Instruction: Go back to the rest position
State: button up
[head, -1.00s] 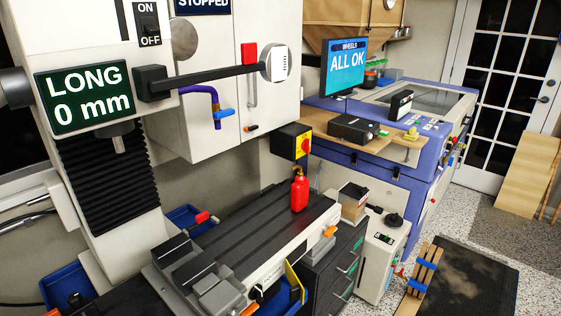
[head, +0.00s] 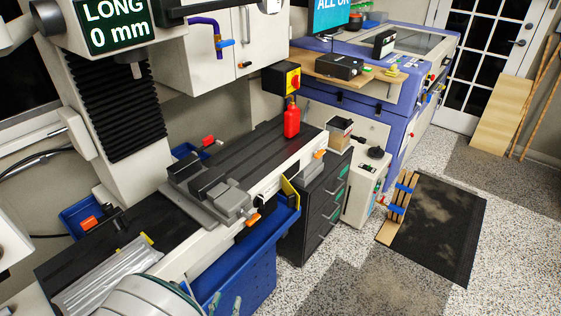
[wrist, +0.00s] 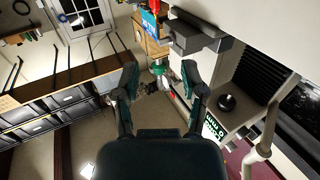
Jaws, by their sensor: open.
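My gripper (wrist: 159,82) shows in the wrist view with its two dark fingers spread apart. It is open, and no object is held between the fingers. Small green and red things show between and beyond the fingertips, too small to make out. In the head view a pale rounded part of my arm shows at the bottom left, and the gripper itself is not seen there.
The milling machine table (head: 262,150) carries a red bottle (head: 291,119). A blue bin (head: 240,275) stands below it. A drawer cabinet (head: 315,205) and a dark mat (head: 440,225) with wooden slats lie right. Speckled floor (head: 350,280) is open in front.

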jog(key=w+r+m+g+y, duration=0.1)
jog(key=w+r+g+y, duration=0.4)
jog(key=w+r, duration=0.5)
jog(key=w+d+r+n+g+y, duration=0.1)
jog(key=d+r+n+g+y, duration=0.15)
jog(key=d+r, duration=0.45)
jog(key=s+d+r+g+h, duration=0.2)
jog(key=s+d+r, duration=0.2)
jog(key=s+d, duration=0.4)
jog(key=s+d+r+g+h, duration=0.1)
jog(key=s+d+r, duration=0.3)
jog(key=s+d, duration=0.5)
jog(key=d+n+g, duration=0.1)
jog(key=d, duration=0.3)
jog(key=shift+s+r+h, duration=0.25)
jog(key=shift+s+h, duration=0.05)
jog(key=shift+h, duration=0.05)
